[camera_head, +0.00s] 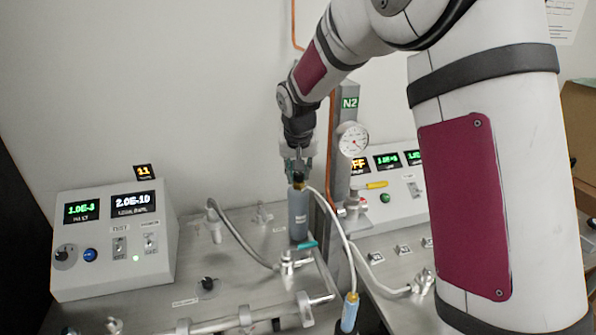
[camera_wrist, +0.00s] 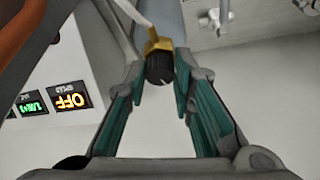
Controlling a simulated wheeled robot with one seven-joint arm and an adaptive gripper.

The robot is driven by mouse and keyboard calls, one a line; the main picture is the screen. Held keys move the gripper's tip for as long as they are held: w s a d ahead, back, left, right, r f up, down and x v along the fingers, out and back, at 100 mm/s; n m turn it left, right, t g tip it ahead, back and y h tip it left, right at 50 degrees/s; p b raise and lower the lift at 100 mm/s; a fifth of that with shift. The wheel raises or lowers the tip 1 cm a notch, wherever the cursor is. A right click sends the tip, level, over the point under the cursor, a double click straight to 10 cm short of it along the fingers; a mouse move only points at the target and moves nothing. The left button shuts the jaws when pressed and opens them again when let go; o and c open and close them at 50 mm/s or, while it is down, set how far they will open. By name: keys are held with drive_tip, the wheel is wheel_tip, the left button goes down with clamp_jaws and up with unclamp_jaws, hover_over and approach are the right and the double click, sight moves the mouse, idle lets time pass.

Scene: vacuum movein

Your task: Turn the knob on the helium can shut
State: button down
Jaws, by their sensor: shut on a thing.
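The helium can (camera_head: 299,215) is a grey-blue cylinder standing upright at the middle of the bench, with a label too small to read. Its brass valve and black knob (camera_wrist: 159,68) show in the wrist view, with part of the can body (camera_wrist: 168,18) beyond. My gripper (camera_head: 297,168) is above the can, pointing down. In the wrist view its teal-padded fingers (camera_wrist: 160,78) are closed in on both sides of the knob. The fingers hide most of the can's top in the head view. The knob's turn position cannot be told.
A white hose runs from the can's top to a blue, brass-tipped piece (camera_head: 349,314) at the front. A control box (camera_head: 115,240) stands left; another box (camera_head: 395,180) stands behind right. A post with a gauge (camera_head: 354,139) is close right of my gripper. Pipework (camera_head: 289,262) is in front.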

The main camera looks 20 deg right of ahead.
drive_tip(key=shift+d+n+y, duration=0.1)
drive_tip(key=shift+n+y, duration=0.3)
drive_tip(key=shift+n, duration=0.7)
drive_tip(key=c, duration=1.4)
unclamp_jaws()
drive_tip(key=shift+o, duration=0.2)
drive_tip(key=shift+r, duration=0.1)
drive_tip(key=v, duration=1.1)
drive_tip(key=shift+s+r, duration=0.3)
drive_tip(key=shift+s, duration=0.05)
drive_tip(key=shift+d, duration=0.1)
